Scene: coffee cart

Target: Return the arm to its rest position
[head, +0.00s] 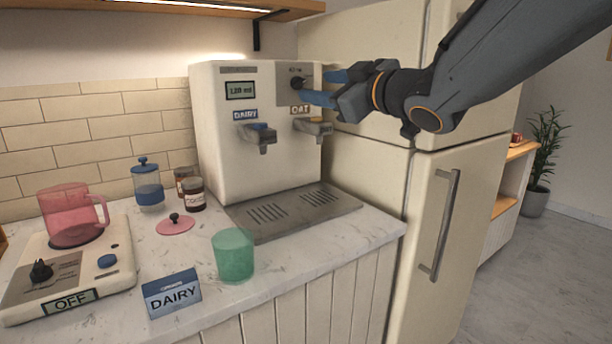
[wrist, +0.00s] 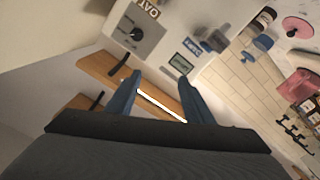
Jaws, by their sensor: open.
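My gripper (head: 325,87) has blue fingers and is at the upper part of the milk dispenser (head: 217,160), beside its right-hand knob (head: 298,83) above the OAT label. My arm reaches in from the upper right of the head view. In the wrist view the two fingers of my gripper (wrist: 160,95) are spread apart with nothing between them. The wrist view also shows the dispenser's knob (wrist: 137,34) and display (wrist: 181,64) beyond the fingers. I cannot tell whether a finger touches the knob.
A green cup (head: 232,256) and a DAIRY card (head: 172,294) stand near the counter's front edge. A pink pitcher (head: 72,216) sits on a hot plate reading OFF (head: 110,283). Jars stand behind. A fridge (head: 440,200) is close on the right, behind my arm. A shelf (head: 190,8) hangs above.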

